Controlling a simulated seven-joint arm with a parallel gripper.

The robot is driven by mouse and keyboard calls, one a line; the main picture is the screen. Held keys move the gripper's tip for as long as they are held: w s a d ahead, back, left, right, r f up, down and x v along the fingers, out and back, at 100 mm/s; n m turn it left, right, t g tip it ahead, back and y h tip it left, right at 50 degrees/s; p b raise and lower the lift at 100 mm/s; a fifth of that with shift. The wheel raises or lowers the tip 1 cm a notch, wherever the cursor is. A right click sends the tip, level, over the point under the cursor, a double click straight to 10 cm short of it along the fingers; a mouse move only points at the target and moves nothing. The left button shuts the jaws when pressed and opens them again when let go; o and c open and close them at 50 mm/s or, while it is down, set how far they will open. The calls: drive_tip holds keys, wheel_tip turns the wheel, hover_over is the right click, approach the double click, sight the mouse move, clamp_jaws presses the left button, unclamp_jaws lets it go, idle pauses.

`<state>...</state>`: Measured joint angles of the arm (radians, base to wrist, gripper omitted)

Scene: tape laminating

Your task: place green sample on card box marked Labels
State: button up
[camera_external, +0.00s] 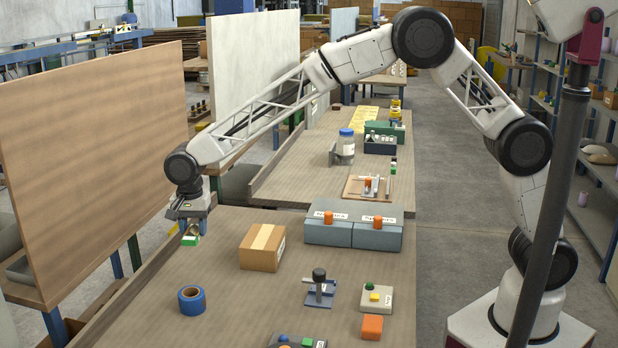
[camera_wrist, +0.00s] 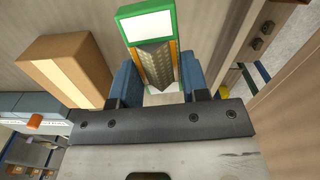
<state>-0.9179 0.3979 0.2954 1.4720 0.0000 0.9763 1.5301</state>
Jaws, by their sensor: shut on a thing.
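The green sample (camera_external: 190,240) is a small piece with a green rim and a white face. My gripper (camera_external: 191,226) is shut on it and holds it at the left side of the bench, left of the card box. In the wrist view the sample (camera_wrist: 147,24) sticks out beyond the blue fingers of my gripper (camera_wrist: 158,70). The card box (camera_external: 262,247) is brown with a paler tape strip along its top and a white label on its right side, too small to read. It also shows left of my gripper in the wrist view (camera_wrist: 68,66).
A blue tape roll (camera_external: 192,299) lies in front of my gripper. Grey lidded boxes (camera_external: 353,234) with orange knobs stand behind and right of the card box. A stamp-like fixture (camera_external: 319,290), a button box (camera_external: 377,298) and an orange block (camera_external: 372,327) stand at the front right.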

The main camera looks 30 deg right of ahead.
drive_tip(key=shift+m, duration=0.5)
drive_tip(key=s+d+r, duration=0.1)
drive_tip(key=s+d, duration=0.1)
drive_tip(key=d, duration=0.3)
drive_tip(key=s+d, duration=0.2)
drive_tip(key=d, duration=0.2)
drive_tip(key=s+d+r, duration=0.1)
drive_tip(key=s+d, duration=0.1)
drive_tip(key=d, duration=0.3)
drive_tip(key=shift+s+d+r, duration=0.2)
drive_tip(key=shift+d+r, duration=0.1)
drive_tip(key=s+d, duration=0.4)
drive_tip(key=d, duration=0.3)
drive_tip(key=s+d+m, duration=0.1)
drive_tip(key=s+d, duration=0.4)
drive_tip(key=d, duration=0.3)
drive_tip(key=shift+d+f, duration=0.15)
drive_tip(key=shift+d, duration=0.05)
hover_over(264, 234)
drive_tip(key=shift+f, duration=0.75)
drive_tip(key=shift+f, duration=1.75)
drive_tip(key=shift+f, duration=0.1)
